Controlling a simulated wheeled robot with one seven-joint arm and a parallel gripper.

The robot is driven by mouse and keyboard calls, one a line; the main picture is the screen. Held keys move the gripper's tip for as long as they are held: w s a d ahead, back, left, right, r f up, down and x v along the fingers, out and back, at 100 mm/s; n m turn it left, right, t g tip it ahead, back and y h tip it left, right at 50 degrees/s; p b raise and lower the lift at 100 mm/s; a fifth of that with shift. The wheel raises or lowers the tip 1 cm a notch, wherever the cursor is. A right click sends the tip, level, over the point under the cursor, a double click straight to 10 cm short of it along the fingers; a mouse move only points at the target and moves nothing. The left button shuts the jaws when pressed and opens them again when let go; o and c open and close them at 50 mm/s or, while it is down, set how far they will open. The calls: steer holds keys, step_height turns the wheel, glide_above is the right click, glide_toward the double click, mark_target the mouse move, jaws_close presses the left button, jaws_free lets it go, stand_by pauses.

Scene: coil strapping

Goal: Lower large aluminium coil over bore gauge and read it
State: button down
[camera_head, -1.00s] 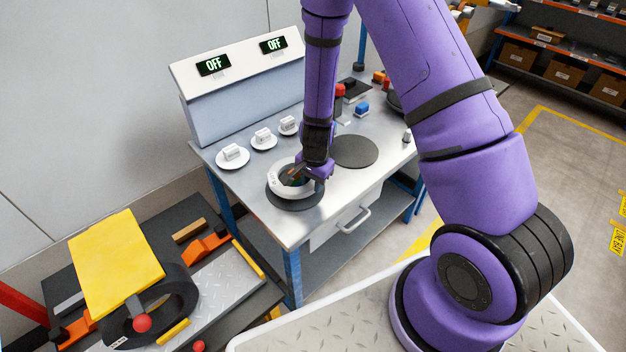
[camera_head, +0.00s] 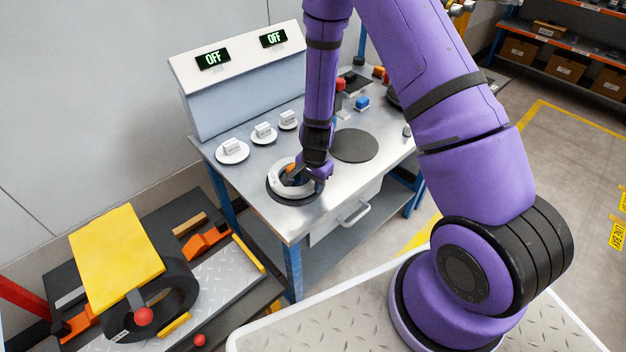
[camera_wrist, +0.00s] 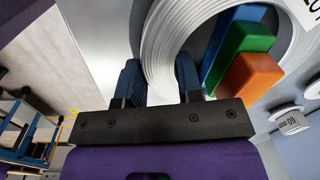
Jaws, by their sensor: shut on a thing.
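The large aluminium coil (camera_head: 277,184) is a pale ring at the front of the steel bench, over a dark round pad (camera_head: 284,201). My gripper (camera_head: 308,172) is at its right side. In the wrist view my gripper (camera_wrist: 160,78) is shut on the wall of the coil (camera_wrist: 158,45), one finger outside and one inside the bore. The bore gauge shows inside the ring as blue, green and orange (camera_wrist: 250,76) steps; its orange part (camera_head: 290,171) also shows in the head view. Whether the coil touches the pad is unclear.
Two displays (camera_head: 213,59) (camera_head: 273,39) on the back panel read OFF. Several white discs with labelled blocks (camera_head: 232,150) stand behind the coil; one label in the wrist view (camera_wrist: 291,122) reads 60 mm. An empty dark pad (camera_head: 354,146) lies to the right.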

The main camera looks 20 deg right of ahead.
steer(key=shift+f, duration=0.45)
steer(key=c, duration=0.7)
jaws_free()
step_height(320, 180, up, 11)
steer(key=shift+s+d, duration=0.2)
steer(key=shift+s, duration=0.05)
